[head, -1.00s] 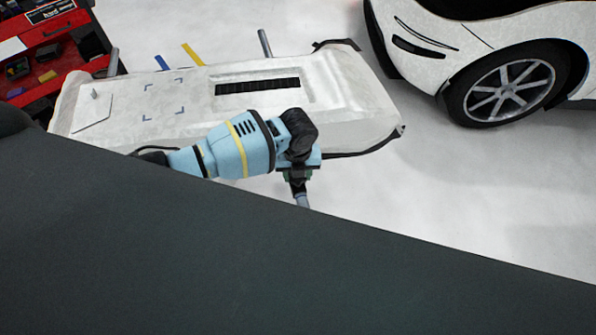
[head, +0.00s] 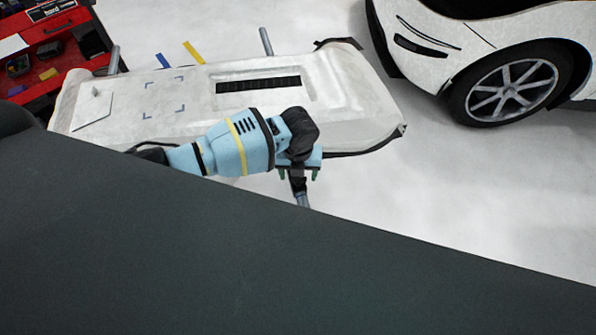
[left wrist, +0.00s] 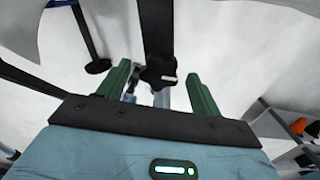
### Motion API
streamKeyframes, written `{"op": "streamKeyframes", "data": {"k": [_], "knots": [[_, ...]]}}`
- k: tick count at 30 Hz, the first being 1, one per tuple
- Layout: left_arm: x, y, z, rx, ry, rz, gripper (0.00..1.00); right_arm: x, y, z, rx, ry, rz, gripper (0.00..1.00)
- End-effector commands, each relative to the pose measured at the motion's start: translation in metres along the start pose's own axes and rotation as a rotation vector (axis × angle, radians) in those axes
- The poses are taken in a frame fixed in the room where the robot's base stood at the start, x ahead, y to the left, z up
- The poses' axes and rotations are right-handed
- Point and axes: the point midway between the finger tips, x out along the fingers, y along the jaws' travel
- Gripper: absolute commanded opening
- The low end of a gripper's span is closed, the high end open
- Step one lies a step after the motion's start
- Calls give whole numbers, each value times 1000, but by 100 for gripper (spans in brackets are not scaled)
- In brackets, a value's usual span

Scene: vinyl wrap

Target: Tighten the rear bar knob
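My left gripper (head: 298,174) points down at the near edge of the white panel. In the left wrist view its two green fingers (left wrist: 160,88) are open and apart. A black knob (left wrist: 156,73) with a small white mark shows between them at the end of a dark bar (left wrist: 156,28). I see space on both sides of the knob, and no finger visibly touches it. In the head view the gripper and dark wrist hide the knob; a grey tube (head: 303,200) shows just below. My right gripper is not in view.
The white bumper-like panel (head: 350,95) rests on a stand with upright posts (head: 266,41). A red tool cart (head: 45,45) stands at the back left, a white car (head: 450,45) at the right. A dark surface (head: 250,260) fills the foreground. The floor right of the panel is clear.

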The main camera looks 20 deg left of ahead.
Motion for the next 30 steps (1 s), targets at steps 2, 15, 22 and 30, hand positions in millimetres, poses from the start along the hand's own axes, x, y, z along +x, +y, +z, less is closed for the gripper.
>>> {"op": "streamKeyframes", "data": {"k": [2, 15, 22, 30], "knots": [[0, 0, 0, -1, 0, 0, 65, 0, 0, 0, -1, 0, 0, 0], [-28, 0, 2, -1, -6, -3, 65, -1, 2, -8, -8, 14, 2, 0], [-63, 0, 1, -1, -3, -2, 65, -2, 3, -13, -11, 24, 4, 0], [-78, 0, 0, -1, -1, 1, 65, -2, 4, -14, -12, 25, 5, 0]]}}
